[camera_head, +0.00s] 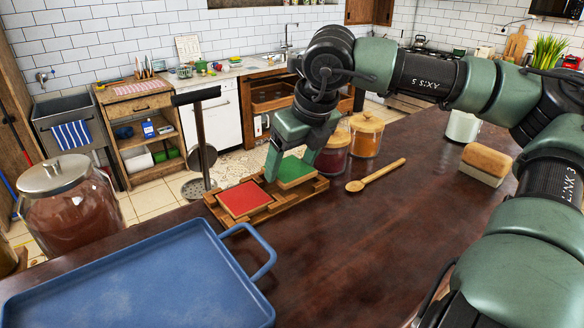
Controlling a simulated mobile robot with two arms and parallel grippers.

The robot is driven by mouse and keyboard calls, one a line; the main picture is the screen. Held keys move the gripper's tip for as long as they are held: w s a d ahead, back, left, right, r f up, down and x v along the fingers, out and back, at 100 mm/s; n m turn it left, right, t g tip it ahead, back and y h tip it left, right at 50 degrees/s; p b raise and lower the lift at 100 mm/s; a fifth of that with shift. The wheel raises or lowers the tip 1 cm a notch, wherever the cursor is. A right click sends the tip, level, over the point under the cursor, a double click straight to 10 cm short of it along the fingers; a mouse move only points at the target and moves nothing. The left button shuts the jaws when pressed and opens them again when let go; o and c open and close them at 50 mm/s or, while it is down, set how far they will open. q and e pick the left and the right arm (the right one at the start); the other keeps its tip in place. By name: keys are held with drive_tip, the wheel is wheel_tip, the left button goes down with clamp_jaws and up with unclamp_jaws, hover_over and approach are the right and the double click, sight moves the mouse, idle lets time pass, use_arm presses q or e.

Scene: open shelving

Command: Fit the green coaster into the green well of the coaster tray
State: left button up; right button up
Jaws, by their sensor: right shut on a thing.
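The wooden coaster tray (268,210) lies on the dark tabletop in the middle of the view. The red coaster (242,198) is at its left part. The green coaster (296,171) is at the tray's right part, between the fingers of my right gripper (290,167). That gripper reaches down from above and is shut on the coaster's sides. I cannot tell whether the coaster rests in its well or is held slightly above it. The well under it is hidden. My left gripper is not in view.
A blue tray (140,285) fills the near left, its handle close to the coaster tray. A wooden spoon (376,176) lies to the right. The table's middle right is clear.

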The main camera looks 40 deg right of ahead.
wheel_tip(320, 180, down, 2)
drive_tip(key=shift+d+f, duration=0.1)
drive_tip(key=shift+f, duration=0.05)
drive_tip(key=shift+f, duration=0.15)
drive_tip(key=o, duration=1)
drive_tip(key=shift+r, duration=0.25)
drive_tip(key=b+v, duration=0.2)
drive_tip(key=v, duration=1)
drive_tip(key=shift+w, duration=0.1)
